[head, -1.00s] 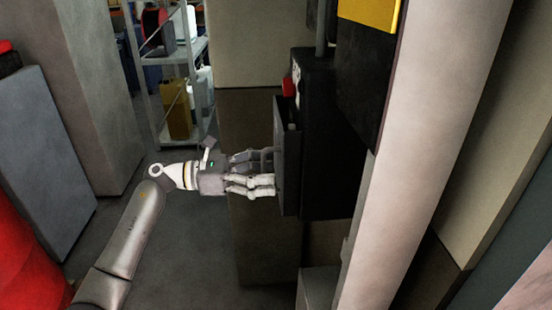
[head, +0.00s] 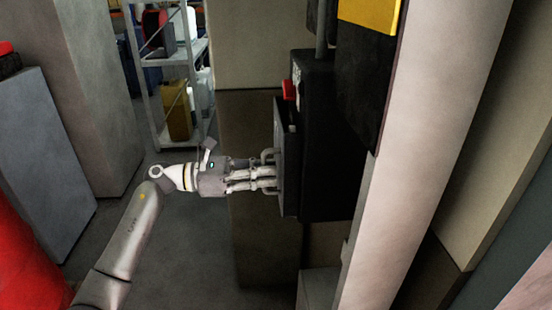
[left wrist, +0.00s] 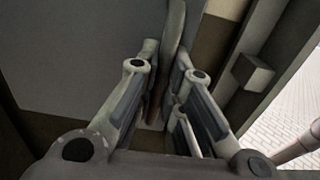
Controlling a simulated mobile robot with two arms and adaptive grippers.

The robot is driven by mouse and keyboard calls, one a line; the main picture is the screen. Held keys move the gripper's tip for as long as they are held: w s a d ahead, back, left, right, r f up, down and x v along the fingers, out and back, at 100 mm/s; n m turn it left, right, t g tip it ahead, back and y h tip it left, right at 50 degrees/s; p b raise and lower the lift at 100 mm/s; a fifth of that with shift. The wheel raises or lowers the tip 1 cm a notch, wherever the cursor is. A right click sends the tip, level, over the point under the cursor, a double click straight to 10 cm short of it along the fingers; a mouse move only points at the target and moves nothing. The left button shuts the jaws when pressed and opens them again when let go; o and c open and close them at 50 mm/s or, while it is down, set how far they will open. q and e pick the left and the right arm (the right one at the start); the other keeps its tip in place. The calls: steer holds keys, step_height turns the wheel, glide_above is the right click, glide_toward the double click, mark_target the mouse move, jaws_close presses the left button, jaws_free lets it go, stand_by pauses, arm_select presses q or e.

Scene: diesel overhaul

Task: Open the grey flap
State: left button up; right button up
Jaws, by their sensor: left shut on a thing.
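The grey flap (head: 288,165) is a flat panel on the left face of a black box, seen nearly edge-on in the head view and looking shut. It fills the upper left of the left wrist view (left wrist: 75,55). A grey bar handle (head: 267,154) stands out from the flap. It shows between the finger pads in the left wrist view (left wrist: 173,40). My left gripper (head: 268,177) is shut on this handle, its fingers pointing right toward the flap. The fingers partly hide the handle. My right gripper is not in view.
The black box (head: 330,150) has a red knob (head: 289,89) near its top. A thick pale column (head: 430,130) stands close on the right. Shelving (head: 185,70) stands at the back. A grey cabinet (head: 45,160) and a red object are at the left. Floor between is clear.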

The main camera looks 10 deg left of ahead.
arm_select(q)
steer(key=shift+o, duration=0.3)
steer(key=w+a+m+g+b, duration=0.1)
steer(key=a+g+b, duration=0.1)
steer(key=a+b, duration=0.4)
steer(key=shift+w+f+m+g+b, duration=0.2)
steer(key=shift+w+m+g+b, duration=0.2)
steer(key=shift+b, duration=0.35)
steer(key=shift+w+a+r+m+g+h+b, duration=0.1)
steer(key=shift+w+a+m+g+b, duration=0.1)
steer(key=shift+a+g+b, duration=0.15)
steer(key=shift+w+a+m+g+h+b, duration=0.15)
steer(key=shift+a+m+g+b, duration=0.15)
steer(key=shift+a, duration=0.2)
steer(key=shift+w+a+r+m+g+h+b, duration=0.1)
steer(key=shift+w+a+g+b, duration=0.15)
steer(key=shift+a+b, duration=0.15)
steer(key=shift+c, duration=0.3)
steer(key=shift+s, duration=0.1)
